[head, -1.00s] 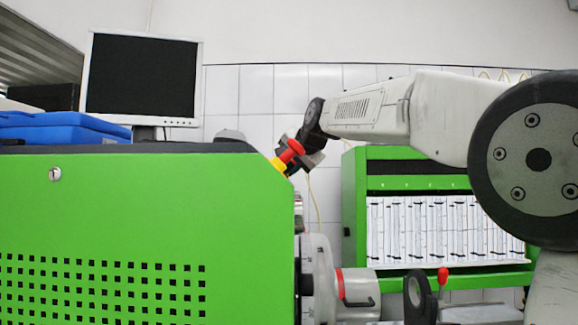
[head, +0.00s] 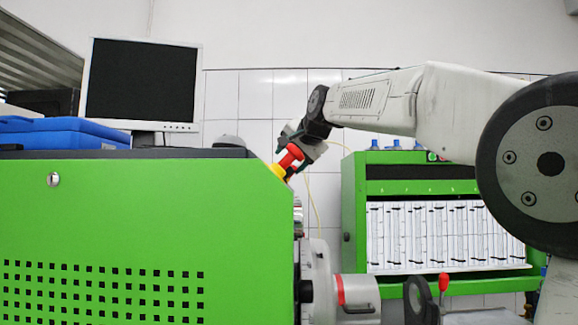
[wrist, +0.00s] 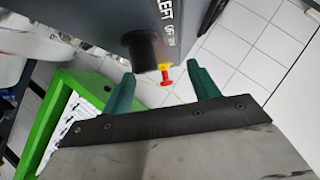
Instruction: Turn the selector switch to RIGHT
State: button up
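The selector switch (wrist: 147,52) shows in the wrist view as a dark knob standing out from a grey panel (wrist: 104,22). White lettering on the panel reads LEFT and OFF, with the rest cut off. Which way the knob points cannot be told. My gripper (wrist: 160,70) has two green fingers spread apart with nothing between them. The knob lies just beyond the fingertips, nearer the left finger. In the head view my gripper (head: 312,150) is at the sloped right edge of the green cabinet (head: 140,215), and the switch is hidden there.
A red and yellow button (head: 290,157) sits close to my gripper on the cabinet's sloped edge; it also shows in the wrist view (wrist: 165,74). A monitor (head: 140,85) and blue case (head: 62,133) stand on the cabinet. A green rack (head: 352,200) stands behind, right.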

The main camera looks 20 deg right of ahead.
jog(key=s+r, duration=0.1)
jog(key=s, duration=1.3)
jog(key=shift+a+r, duration=0.15)
jog(key=shift+r, duration=0.25)
jog(key=shift+s, duration=0.15)
